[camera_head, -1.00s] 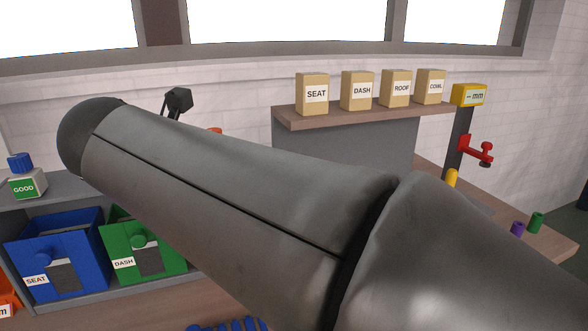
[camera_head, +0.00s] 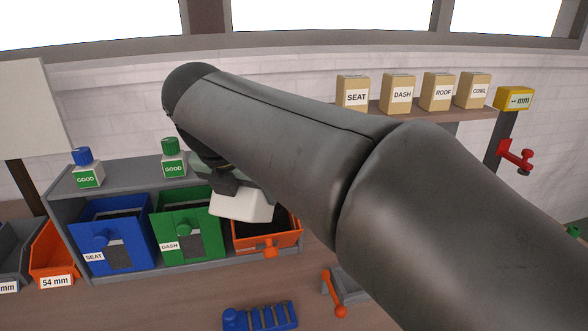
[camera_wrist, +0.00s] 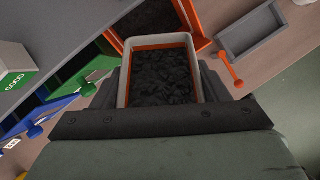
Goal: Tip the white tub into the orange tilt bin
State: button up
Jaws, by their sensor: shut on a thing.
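The white tub (camera_head: 243,207) hangs from my gripper (camera_head: 226,184), above and a little left of the orange tilt bin (camera_head: 267,241) in the head view. In the wrist view, the tub (camera_wrist: 124,75) is between the fingers of my gripper (camera_wrist: 160,88), which is shut on it. The tub holds dark lumps, with an orange edge showing inside its rim. The orange tilt bin (camera_wrist: 203,22) lies just beyond the tub, with dark matter inside.
A green DASH bin (camera_head: 186,231) and a blue SEAT bin (camera_head: 113,240) stand left of the orange bin on a grey shelf (camera_head: 125,190). GOOD bottles (camera_head: 172,165) stand on top. A blue slotted block (camera_head: 258,316) and a grey tray (camera_head: 345,290) lie in front.

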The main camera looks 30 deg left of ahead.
jog(key=shift+w+r+g+p, duration=0.1)
jog(key=shift+r+g+p, duration=0.2)
jog(key=shift+p, duration=0.2)
jog(key=shift+w+r+g+p, duration=0.2)
jog(key=shift+g+p, duration=0.2)
jog(key=shift+p, duration=0.35)
jog(key=g+p, duration=0.1)
jog(key=p, duration=0.1)
jog(key=r+g+p, duration=0.1)
jog(key=p, duration=0.1)
jog(key=shift+w+a+g+h, duration=0.1)
jog(key=shift+w+g+h, duration=0.2)
jog(key=shift+h, duration=0.1)
jog(key=g+p, duration=0.1)
jog(key=p, duration=0.3)
jog(key=w+g+p, duration=0.1)
jog(key=g+p, duration=0.1)
jog(key=p, duration=0.3)
jog(key=w+r+g+p, duration=0.1)
jog(key=p, duration=0.4)
jog(key=shift+a+g+h, duration=0.2)
jog(key=shift+g+h, duration=0.2)
jog(key=shift+w+g+p, duration=0.25)
jog(key=shift+g+p, duration=0.35)
jog(key=shift+p, duration=0.75)
jog(key=shift+w+a+f+g, duration=0.1)
jog(key=shift+w+g, duration=0.2)
jog(key=shift+g, duration=0.3)
